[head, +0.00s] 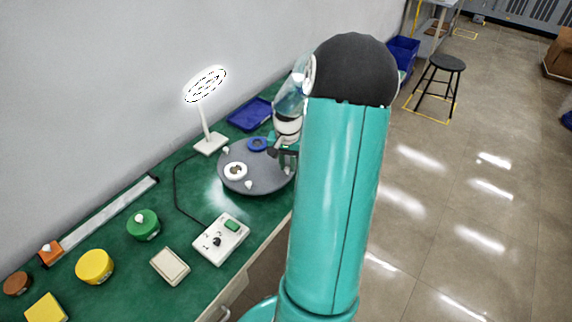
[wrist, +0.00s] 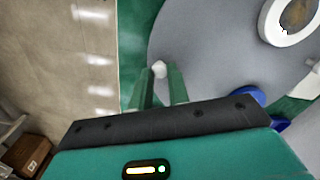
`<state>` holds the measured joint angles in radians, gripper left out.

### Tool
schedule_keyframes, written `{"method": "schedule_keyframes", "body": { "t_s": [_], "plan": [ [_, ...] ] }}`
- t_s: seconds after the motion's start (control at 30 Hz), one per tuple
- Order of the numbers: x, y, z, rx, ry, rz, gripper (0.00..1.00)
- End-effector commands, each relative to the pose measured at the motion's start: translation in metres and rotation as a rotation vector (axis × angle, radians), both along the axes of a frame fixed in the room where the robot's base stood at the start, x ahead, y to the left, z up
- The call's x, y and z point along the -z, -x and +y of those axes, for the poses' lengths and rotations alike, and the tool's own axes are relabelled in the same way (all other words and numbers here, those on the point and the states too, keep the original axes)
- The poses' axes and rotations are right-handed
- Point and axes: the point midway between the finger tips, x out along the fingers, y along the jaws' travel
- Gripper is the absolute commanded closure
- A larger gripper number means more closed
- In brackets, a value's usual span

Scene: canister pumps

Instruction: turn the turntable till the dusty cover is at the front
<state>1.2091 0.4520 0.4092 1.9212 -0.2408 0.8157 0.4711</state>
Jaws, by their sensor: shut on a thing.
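The grey round turntable (head: 262,183) lies on the green bench and also fills the upper right of the wrist view (wrist: 200,50). A white ring-shaped cover with a brown, dusty-looking middle (wrist: 297,14) sits on it; in the head view a white ring (head: 236,170) is on its left part. A blue ring (head: 257,143) is at its far side. White knobs stand along the rim. My gripper (wrist: 160,80) is at the turntable's edge, its green fingers shut around a white knob (wrist: 159,68). In the head view my arm mostly hides the gripper.
A lamp (head: 209,140) and a blue tray (head: 250,113) stand behind the turntable. A control box (head: 221,239) with a green button is in front. Green (head: 143,224) and yellow (head: 94,266) round pieces lie on the left bench. Open floor is right.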

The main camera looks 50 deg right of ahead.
Motion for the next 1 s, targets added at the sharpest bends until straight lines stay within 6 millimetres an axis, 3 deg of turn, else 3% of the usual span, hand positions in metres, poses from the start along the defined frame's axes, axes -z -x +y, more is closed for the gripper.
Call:
{"method": "schedule_keyframes", "body": {
  "t_s": [1.0],
  "plan": [
    [-0.001, -0.024, -0.051, -0.502, 0.003, -0.001, 1.0]
  ]
}}
